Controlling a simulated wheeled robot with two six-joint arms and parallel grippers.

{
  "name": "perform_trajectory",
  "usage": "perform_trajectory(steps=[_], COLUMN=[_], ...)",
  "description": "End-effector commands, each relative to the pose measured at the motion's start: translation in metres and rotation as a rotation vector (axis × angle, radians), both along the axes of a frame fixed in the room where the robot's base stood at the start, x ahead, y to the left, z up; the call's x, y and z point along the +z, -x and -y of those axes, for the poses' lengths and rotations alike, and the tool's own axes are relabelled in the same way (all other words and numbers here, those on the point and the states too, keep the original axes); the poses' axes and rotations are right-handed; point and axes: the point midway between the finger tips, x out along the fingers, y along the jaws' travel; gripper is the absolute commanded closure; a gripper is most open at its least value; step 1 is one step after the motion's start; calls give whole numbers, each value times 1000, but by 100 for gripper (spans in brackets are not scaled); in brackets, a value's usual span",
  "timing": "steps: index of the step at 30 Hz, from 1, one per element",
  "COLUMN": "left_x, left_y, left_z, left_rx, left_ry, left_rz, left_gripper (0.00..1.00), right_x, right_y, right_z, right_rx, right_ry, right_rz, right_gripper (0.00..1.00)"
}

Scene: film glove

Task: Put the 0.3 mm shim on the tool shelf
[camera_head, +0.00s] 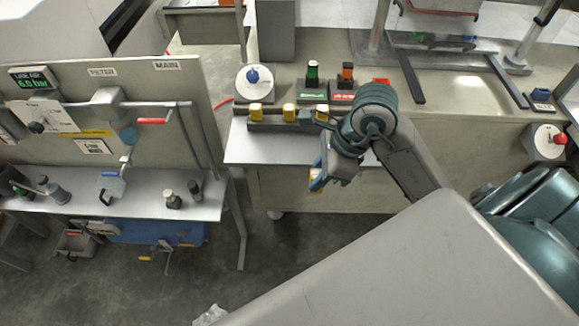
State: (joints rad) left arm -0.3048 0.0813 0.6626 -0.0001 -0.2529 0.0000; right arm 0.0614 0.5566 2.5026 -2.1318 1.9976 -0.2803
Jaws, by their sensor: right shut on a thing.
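My right gripper (322,178) hangs in front of the pale shelf (270,153) at the bench's near edge, pointing down. It is shut on a small yellow piece (315,182), mostly hidden by the gripper. The yellow matches the yellow-topped pieces (255,112) standing in a dark rack along the back of that shelf. No size marking is readable, so I cannot tell whether the held piece is the 0.3 mm shim. No shelf label is readable either. My left gripper is not in view.
A panel with pipes, a valve with a red handle (152,121) and a lower ledge (135,208) with dark fittings stands at left. The front of the pale shelf is clear.

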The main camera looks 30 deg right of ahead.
Motion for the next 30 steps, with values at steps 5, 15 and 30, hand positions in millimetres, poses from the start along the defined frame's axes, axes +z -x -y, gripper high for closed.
perform_trajectory(steps=[5, 15, 30], left_x=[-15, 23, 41], left_y=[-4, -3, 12], left_z=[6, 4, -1], left_rx=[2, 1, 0], left_ry=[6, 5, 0], left_rz=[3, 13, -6], left_gripper=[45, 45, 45], right_x=[-6, -6, -33], right_y=[-27, -109, -143], right_z=[12, 48, 64], right_rx=[-7, -6, -3], right_ry=[1, -4, -2], right_rz=[2, -2, -5], right_gripper=[99, 99, 99])
